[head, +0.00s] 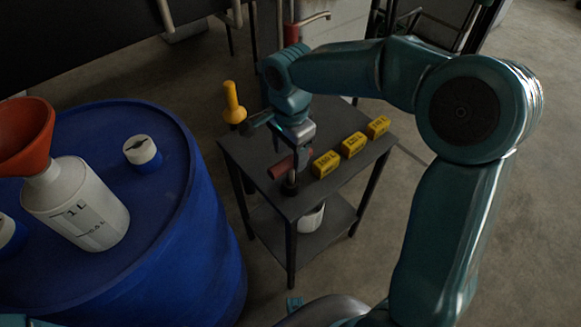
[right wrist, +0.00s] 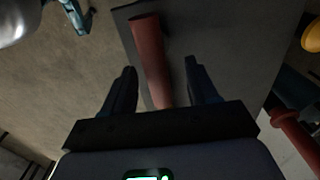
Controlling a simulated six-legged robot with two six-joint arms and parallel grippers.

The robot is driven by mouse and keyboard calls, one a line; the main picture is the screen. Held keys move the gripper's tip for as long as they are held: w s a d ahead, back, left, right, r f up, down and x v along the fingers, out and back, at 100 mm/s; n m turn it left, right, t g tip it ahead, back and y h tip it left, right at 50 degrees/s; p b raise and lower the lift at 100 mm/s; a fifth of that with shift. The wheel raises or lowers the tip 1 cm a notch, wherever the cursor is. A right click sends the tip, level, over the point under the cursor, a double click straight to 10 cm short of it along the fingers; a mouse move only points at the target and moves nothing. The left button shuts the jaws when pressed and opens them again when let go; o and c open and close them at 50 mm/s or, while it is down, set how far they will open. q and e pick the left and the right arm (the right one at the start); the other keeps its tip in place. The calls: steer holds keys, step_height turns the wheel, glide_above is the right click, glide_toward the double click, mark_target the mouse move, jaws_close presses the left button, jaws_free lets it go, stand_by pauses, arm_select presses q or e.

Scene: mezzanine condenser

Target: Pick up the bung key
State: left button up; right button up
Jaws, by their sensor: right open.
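The bung key (head: 282,168) appears to be the dull red bar on the dark side table, near its front left part, with a short black piece under it. My right gripper (head: 299,152) hangs over it, pointing down. In the right wrist view, the red bar (right wrist: 151,58) runs between the two open fingers (right wrist: 160,82), nearer the middle than either fingertip. I see no contact with the fingers. The bar's near end is hidden behind the gripper's palm. My left gripper is not in view.
Three yellow blocks (head: 353,145) stand in a row on the table, right of the bar. A yellow-handled thing (head: 233,104) is at its left edge. A blue drum (head: 190,220) at left carries a white jug (head: 85,205) with an orange funnel (head: 27,135).

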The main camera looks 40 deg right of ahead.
mark_target(291, 170)
steer(key=f, duration=0.4)
steer(key=f+b, duration=0.1)
steer(key=f, duration=0.1)
steer(key=shift+s+a, duration=0.1)
steer(key=shift+s, duration=0.2)
steer(key=shift+r, duration=0.1)
jaws_close()
